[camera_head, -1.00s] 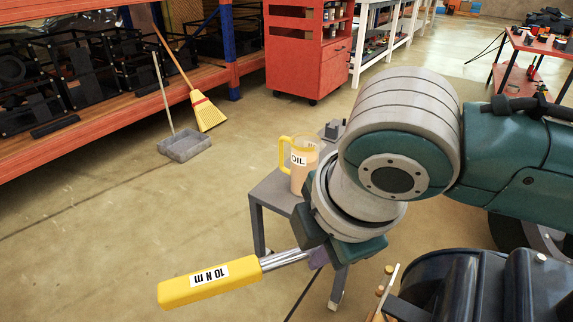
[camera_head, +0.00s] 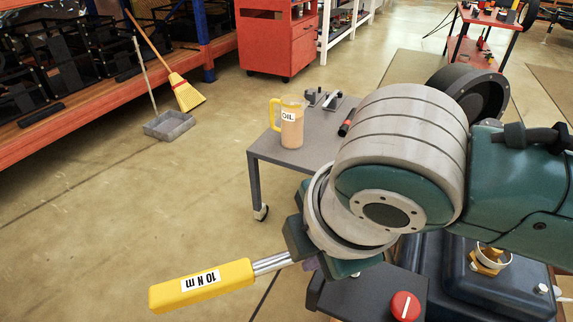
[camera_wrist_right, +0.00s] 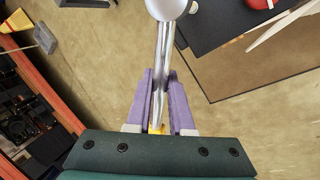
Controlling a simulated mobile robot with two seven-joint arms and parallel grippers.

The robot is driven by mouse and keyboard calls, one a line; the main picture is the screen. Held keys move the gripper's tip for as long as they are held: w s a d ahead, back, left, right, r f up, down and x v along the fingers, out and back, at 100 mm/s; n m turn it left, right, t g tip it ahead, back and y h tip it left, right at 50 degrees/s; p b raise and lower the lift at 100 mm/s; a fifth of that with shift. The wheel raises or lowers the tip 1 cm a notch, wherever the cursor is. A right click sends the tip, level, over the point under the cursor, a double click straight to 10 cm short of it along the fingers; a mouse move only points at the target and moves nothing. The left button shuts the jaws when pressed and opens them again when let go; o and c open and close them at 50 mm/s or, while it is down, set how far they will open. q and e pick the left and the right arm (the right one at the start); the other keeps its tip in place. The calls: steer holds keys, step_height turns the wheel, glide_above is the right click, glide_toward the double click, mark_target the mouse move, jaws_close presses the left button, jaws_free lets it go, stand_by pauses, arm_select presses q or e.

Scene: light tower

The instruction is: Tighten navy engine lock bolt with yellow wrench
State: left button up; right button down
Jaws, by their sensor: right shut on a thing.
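The yellow wrench (camera_head: 203,284), with a "10 N m" label on its handle, points out to the lower left in the head view. My right gripper (camera_head: 312,264) is shut on its silver shaft. In the right wrist view the shaft (camera_wrist_right: 162,62) runs between the purple fingers of my right gripper (camera_wrist_right: 162,85), and its round silver head (camera_wrist_right: 166,8) is at the top edge. The navy engine (camera_head: 462,283) is at the lower right, partly behind my arm. A brass fitting (camera_head: 488,262) sits on it; I cannot tell whether this is the lock bolt. The wrench is apart from the engine. My left gripper is out of view.
A grey table (camera_head: 270,150) holds an oil jug (camera_head: 290,124) and small tools. A red knob (camera_head: 405,306) sits on a dark surface beside the engine. A broom (camera_head: 182,92) and dustpan (camera_head: 168,125) stand by the shelves.

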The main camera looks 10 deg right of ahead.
steer(key=shift+r+p, duration=0.15)
steer(key=shift+p, duration=0.2)
steer(key=shift+f, duration=0.25)
step_height(320, 180, down, 4)
steer(key=shift+s+f+b, duration=0.1)
steer(key=shift+f+b, duration=0.15)
steer(key=shift+b, duration=1)
steer(key=shift+p, duration=0.45)
steer(key=shift+p, duration=0.5)
steer(key=shift+f, duration=0.3)
steer(key=shift+f+b, duration=0.6)
steer(key=shift+f, duration=0.05)
